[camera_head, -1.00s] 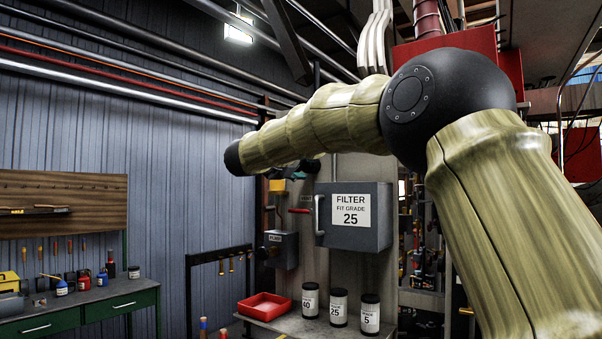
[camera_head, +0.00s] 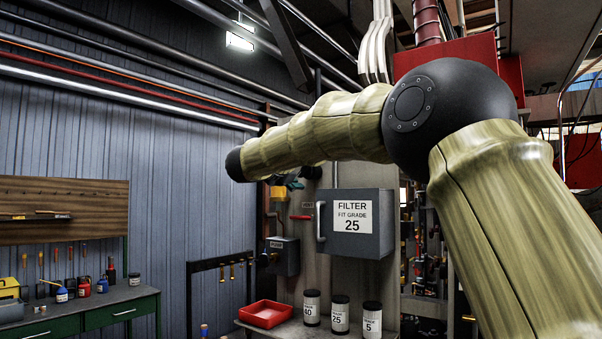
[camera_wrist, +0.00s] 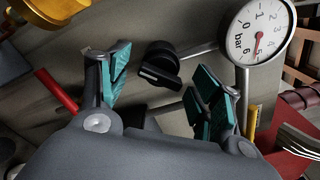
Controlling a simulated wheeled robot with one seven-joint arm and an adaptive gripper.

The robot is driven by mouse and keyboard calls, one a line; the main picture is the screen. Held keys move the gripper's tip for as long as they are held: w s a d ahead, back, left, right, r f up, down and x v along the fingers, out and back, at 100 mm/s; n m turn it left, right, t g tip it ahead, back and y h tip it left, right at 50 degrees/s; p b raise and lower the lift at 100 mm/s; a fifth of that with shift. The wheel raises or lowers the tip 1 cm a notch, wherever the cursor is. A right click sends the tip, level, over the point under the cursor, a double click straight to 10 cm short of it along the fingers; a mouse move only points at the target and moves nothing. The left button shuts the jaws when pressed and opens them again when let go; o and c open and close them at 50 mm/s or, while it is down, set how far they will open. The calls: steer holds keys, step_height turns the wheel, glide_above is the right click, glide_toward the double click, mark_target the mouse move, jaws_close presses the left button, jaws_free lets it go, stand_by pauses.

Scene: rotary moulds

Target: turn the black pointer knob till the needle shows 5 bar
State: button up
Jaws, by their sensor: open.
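The black pointer knob (camera_wrist: 160,66) sits on the machine's panel in the wrist view, with a pale line along its grip. My gripper (camera_wrist: 158,84) is open, its teal-padded fingers on either side of the knob in the picture; I see no contact. The round white gauge (camera_wrist: 262,32) is at upper right, tilted in the picture and marked in bar. Its red needle (camera_wrist: 257,44) points between 4 and 6, about where 5 lies; I cannot read a 5. In the head view, my gripper (camera_head: 291,182) shows partly below my forearm, and the knob and gauge are hidden.
A red lever (camera_wrist: 57,91) lies left of my gripper and a yellow part (camera_wrist: 50,8) at upper left. In the head view, a grey filter box (camera_head: 380,238) is right of my gripper. Below it, a shelf holds a red tray (camera_head: 267,314) and labelled canisters (camera_head: 340,315).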

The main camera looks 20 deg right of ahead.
steer(key=v, duration=1.2)
